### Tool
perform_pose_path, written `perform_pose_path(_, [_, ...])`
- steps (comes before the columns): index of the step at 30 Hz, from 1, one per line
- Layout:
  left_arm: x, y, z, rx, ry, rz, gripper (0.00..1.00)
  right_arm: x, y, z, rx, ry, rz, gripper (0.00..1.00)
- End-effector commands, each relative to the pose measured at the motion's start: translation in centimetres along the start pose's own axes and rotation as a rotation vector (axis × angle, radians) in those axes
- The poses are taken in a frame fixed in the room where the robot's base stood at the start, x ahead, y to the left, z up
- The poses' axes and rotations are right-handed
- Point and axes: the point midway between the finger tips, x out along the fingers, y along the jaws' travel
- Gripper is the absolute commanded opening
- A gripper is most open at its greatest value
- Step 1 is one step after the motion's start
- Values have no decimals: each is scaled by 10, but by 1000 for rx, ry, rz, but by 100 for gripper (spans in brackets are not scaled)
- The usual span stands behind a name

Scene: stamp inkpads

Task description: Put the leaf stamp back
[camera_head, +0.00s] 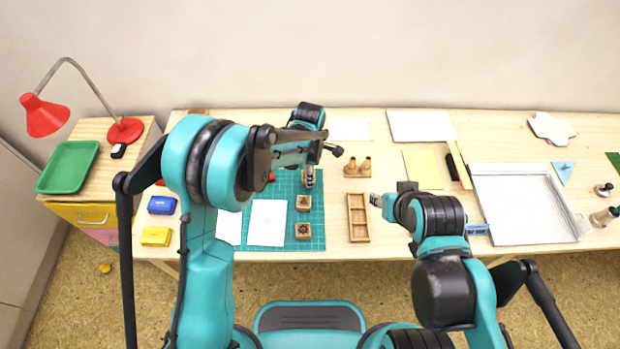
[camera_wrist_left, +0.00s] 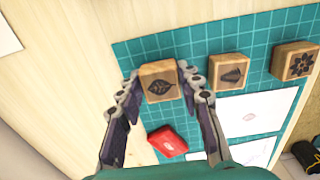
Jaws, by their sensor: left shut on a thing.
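The leaf stamp (camera_wrist_left: 158,82), a wooden block with a dark leaf on top, sits between the fingers of my left gripper (camera_wrist_left: 160,85), which is shut on it, at the top left edge of the green mat. Whether it touches the mat I cannot tell. In the head view my left gripper (camera_head: 310,178) is over the mat's far right part and mostly hides the stamp. The wooden tray (camera_head: 358,239) with compartments stands right of the mat. My right gripper (camera_head: 377,200) is just right of the tray; its fingers are too small to judge.
A bell-like stamp (camera_wrist_left: 228,72) and a flower stamp (camera_wrist_left: 296,62) stand in line on the mat (camera_head: 318,240). White cards (camera_head: 267,222) and a red inkpad (camera_wrist_left: 168,142) lie nearby. Blue (camera_head: 162,205) and yellow (camera_head: 156,236) inkpads are at the left. Small wooden pieces (camera_head: 357,169) stand behind the tray.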

Motion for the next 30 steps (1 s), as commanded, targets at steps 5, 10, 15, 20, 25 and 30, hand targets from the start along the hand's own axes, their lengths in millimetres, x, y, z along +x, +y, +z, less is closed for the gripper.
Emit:
perform_pose_path(5, [15, 0, 0, 0, 0, 0, 14, 6, 0, 5, 0, 0, 0, 40])
perform_pose_path(10, [14, 0, 0, 0, 0, 0, 14, 6, 0, 4, 0, 0, 0, 40])
perform_pose_path(15, [18, 0, 0, 0, 0, 0, 46, 8, 0, 6, 0, 0, 0, 40])
perform_pose_path(20, [17, 0, 0, 0, 0, 0, 56, 8, 0, 6, 0, 0, 0, 40])
perform_pose_path(25, [17, 0, 0, 0, 0, 0, 56, 7, 0, 5, 0, 0, 0, 40])
perform_pose_path(30, [2, 0, 0, 0, 0, 0, 56, 1, 0, 0, 0, 0, 0, 40])
